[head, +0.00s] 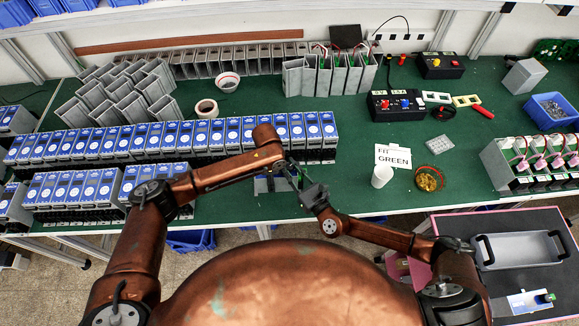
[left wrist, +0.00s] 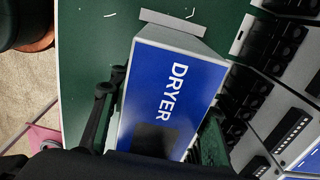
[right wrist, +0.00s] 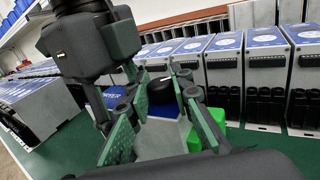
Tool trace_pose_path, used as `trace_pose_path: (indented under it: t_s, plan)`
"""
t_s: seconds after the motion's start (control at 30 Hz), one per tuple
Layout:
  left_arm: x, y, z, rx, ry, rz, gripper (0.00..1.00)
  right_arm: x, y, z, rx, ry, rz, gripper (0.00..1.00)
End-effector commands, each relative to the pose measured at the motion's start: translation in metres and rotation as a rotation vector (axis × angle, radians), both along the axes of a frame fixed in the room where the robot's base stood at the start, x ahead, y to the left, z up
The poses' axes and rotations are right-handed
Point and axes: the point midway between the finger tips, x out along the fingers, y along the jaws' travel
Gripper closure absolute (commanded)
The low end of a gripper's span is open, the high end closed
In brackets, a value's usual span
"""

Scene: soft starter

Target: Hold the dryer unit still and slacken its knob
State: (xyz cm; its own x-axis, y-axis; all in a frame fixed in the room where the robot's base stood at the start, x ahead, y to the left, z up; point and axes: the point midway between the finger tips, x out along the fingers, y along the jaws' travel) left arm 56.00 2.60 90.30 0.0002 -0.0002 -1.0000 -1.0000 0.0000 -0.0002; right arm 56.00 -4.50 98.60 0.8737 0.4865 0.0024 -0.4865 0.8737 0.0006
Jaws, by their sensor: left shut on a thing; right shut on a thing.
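The dryer unit (left wrist: 175,85) has a blue face lettered DRYER and grey sides. It fills the middle of the left wrist view. In the head view it is mostly hidden near the table's front edge. My left gripper (head: 276,176) is shut on the unit, with a finger along each side. A black round knob (right wrist: 160,91) shows in the right wrist view. My right gripper (right wrist: 158,88) has its green-padded fingers on either side of it and is shut on it. A bright green piece (right wrist: 206,140) sits beside the right finger.
Rows of blue-topped soft starters (head: 150,140) stand just behind and left of the unit. A white cup (head: 382,177), a sign (head: 393,156) and a bowl of brass parts (head: 429,180) lie to the right. The green table (head: 460,145) has free room there.

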Motion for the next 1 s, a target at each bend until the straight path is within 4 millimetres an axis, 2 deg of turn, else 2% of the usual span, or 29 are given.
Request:
trace_pose_path:
  t_s: [0.27,1.0]
  plan:
    - [0.0,0.0006,-0.0005,0.001,0.001,0.001,0.93,0.003,0.0003,0.0045,-0.011,-0.013,0.229,1.0]
    - [-0.0008,-0.0001,-0.0008,0.0,0.002,0.0,0.93,0.0033,0.0011,0.0018,-0.003,-0.007,0.852,1.0]
